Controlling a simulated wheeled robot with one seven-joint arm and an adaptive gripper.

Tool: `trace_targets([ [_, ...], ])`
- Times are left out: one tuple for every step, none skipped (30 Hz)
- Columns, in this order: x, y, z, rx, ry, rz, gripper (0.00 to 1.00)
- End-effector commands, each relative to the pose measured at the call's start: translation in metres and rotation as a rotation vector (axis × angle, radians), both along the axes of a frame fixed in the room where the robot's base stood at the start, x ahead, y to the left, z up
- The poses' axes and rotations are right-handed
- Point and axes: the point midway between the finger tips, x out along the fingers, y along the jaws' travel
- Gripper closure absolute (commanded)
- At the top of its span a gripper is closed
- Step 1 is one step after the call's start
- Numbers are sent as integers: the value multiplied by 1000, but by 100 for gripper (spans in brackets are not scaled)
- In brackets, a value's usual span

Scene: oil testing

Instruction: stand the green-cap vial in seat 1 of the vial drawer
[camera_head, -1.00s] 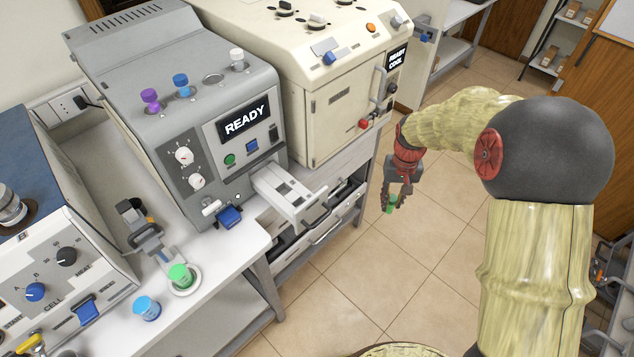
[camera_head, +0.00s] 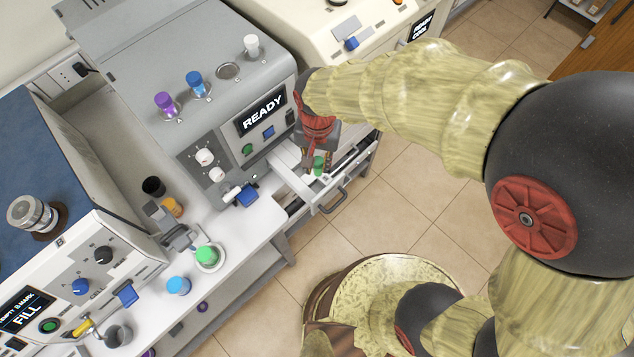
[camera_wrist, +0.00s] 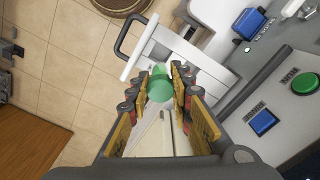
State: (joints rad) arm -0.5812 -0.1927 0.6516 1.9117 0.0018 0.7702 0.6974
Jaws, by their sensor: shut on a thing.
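My gripper (camera_head: 317,160) is shut on the green-cap vial (camera_head: 319,166), whose green cap (camera_wrist: 160,86) shows between the fingertips in the wrist view. The vial drawer (camera_head: 296,187) is pulled out from the front of the grey machine; it also shows in the wrist view (camera_wrist: 192,54). In both views the vial overlaps the drawer, and I cannot tell its height above it. My gripper and the vial cover much of the drawer, so seat 1 cannot be made out. The vial's body below the cap is mostly hidden.
The grey machine (camera_head: 180,75) reads READY and has purple, blue and white caps on top. Another green-topped container (camera_head: 208,255) and a blue-topped one (camera_head: 178,286) stand on the left bench. A cream machine (camera_head: 345,25) is behind my arm. Open floor lies right of the drawer.

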Motion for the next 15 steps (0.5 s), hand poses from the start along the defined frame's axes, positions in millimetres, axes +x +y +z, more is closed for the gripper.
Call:
trace_targets([
  [-3, 1, -4, -2, 3, 0, 100],
  [-4, 1, -9, -3, 3, -1, 100],
  [-4, 1, -16, -3, 3, -2, 100],
  [-4, 1, -22, -3, 4, -2, 100],
  [-4, 1, -28, -3, 4, -2, 100],
  [-4, 1, -35, -3, 4, -2, 100],
  [-4, 1, -41, -3, 3, -2, 100],
  [-3, 1, -45, -2, 3, -2, 100],
  [-4, 1, -51, -3, 3, -2, 100],
  [-3, 1, -54, -2, 2, -2, 100],
  [-3, 1, -56, -1, 1, -2, 100],
  [-2, 1, -58, 0, 0, -2, 100],
  [-2, 1, -60, 0, 0, -2, 100],
  [-2, 1, -61, 0, 1, -2, 100],
  [-3, 1, -64, -1, 1, -2, 100],
])
